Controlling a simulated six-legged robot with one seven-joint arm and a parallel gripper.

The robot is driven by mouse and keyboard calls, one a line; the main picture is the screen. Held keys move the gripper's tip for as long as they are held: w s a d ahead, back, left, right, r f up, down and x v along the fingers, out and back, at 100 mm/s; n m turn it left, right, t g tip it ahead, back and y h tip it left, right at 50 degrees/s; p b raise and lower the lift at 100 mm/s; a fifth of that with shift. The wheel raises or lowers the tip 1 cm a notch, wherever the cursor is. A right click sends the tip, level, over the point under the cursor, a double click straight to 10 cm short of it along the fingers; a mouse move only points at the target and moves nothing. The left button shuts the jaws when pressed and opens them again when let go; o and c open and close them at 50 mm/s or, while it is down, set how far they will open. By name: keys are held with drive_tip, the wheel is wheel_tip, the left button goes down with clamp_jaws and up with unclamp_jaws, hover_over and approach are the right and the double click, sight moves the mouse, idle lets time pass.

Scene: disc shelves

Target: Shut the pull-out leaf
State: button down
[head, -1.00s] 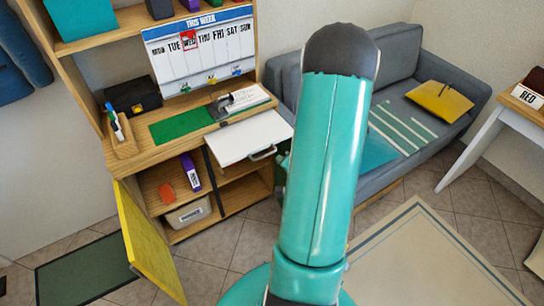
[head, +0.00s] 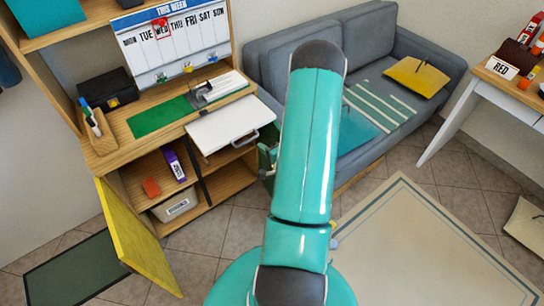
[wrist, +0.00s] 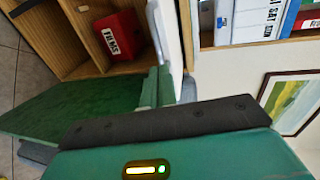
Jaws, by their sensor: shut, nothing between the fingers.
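The pull-out leaf (head: 222,124) is a white panel with a grey handle (head: 241,143) on its front edge. In the head view it sticks out from the wooden desk unit, below the desktop. In the wrist view the leaf shows nearly edge-on (wrist: 157,32), with the grey handle beside it. My gripper (wrist: 160,84) is shut and empty, its fingertips close to the handle side of the leaf. I cannot tell whether they touch it.
A yellow door (head: 137,238) stands open at the unit's lower left. Open shelves below the leaf hold a purple binder (head: 173,165) and a labelled box (head: 176,206). A grey sofa (head: 372,150) stands behind my arm. A beige rug (head: 425,245) lies at right.

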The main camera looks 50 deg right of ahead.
sight(232, 119)
drive_tip(key=x, duration=0.4)
drive_tip(key=shift+w, duration=0.15)
drive_tip(key=r+x, duration=0.1)
drive_tip(key=x, duration=0.4)
drive_tip(key=r+x, duration=0.1)
drive_tip(key=x, duration=0.4)
drive_tip(key=r+x, duration=0.1)
drive_tip(key=x, duration=0.5)
drive_tip(key=shift+w+r, duration=0.1)
drive_tip(key=shift+w, duration=0.25)
drive_tip(key=shift+w+r, duration=0.15)
drive_tip(key=shift+w, duration=0.05)
drive_tip(key=shift+w, duration=0.15)
drive_tip(key=shift+s+a, duration=0.15)
drive_tip(key=shift+s, duration=0.05)
